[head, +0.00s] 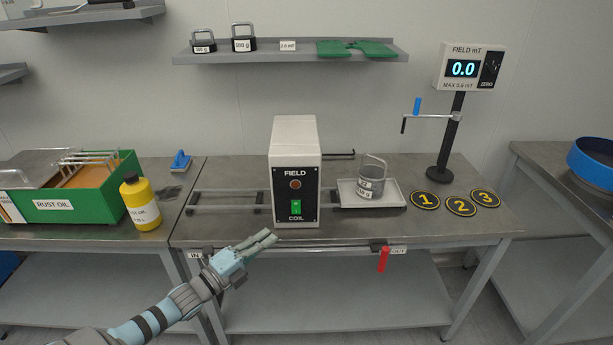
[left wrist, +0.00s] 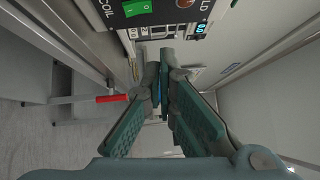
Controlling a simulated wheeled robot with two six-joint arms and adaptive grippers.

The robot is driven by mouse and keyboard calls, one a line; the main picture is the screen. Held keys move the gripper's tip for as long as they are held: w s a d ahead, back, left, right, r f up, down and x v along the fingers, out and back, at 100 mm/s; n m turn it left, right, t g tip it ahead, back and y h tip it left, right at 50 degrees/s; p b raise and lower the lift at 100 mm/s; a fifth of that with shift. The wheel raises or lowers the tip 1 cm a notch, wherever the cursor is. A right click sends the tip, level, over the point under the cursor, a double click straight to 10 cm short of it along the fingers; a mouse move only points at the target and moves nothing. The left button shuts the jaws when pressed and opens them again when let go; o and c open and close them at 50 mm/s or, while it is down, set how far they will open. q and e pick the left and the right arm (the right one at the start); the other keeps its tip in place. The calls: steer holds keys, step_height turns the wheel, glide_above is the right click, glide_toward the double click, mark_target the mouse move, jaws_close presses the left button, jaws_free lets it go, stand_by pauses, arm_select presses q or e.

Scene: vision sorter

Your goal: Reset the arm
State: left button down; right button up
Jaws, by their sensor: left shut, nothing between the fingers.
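My left gripper (head: 272,237) is in front of the middle table's front edge, below the field coil box. Its fingers are together with nothing between them. In the left wrist view the two green fingers (left wrist: 166,58) reach up and come close at the tips. The white field coil box (head: 295,150) stands on the table with a green switch (head: 296,207) and a dark red round lamp (head: 295,184). A grey weight with a handle (head: 370,184) stands in a pale tray (head: 396,192) right of the box. My right gripper is not in view.
A red handle (head: 383,259) hangs at the table's front edge. Black discs 1 (head: 425,200), 2 and 3 lie at right, near a field meter reading 0.0 (head: 463,69). A yellow bottle (head: 140,203) and green rust oil bin (head: 95,207) stand at left.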

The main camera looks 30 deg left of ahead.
arm_select(q)
steer(key=s+a+f+n+g+y, duration=0.3)
steer(key=a+f+n, duration=0.15)
steer(key=f, duration=0.45)
steer(key=s+a+f+n+g+y, duration=0.25)
steer(key=f+n, duration=0.35)
steer(key=f, duration=0.3)
steer(key=s+f+n+g+y, duration=0.1)
steer(key=s+f+n+g, duration=0.5)
steer(key=s+f, duration=0.75)
steer(key=s+d+f+n+g, duration=0.35)
steer(key=s+d+f, duration=0.55)
steer(key=s, duration=0.4)
steer(key=s+d+f+g+h, duration=0.1)
steer(key=s+d, duration=0.2)
steer(key=d, duration=0.3)
steer(key=s+d+f+g+h, duration=0.1)
steer(key=s+d+f, duration=0.1)
steer(key=s+d, duration=0.2)
steer(key=shift+d+f+n, duration=0.3)
steer(key=shift+d, duration=0.75)
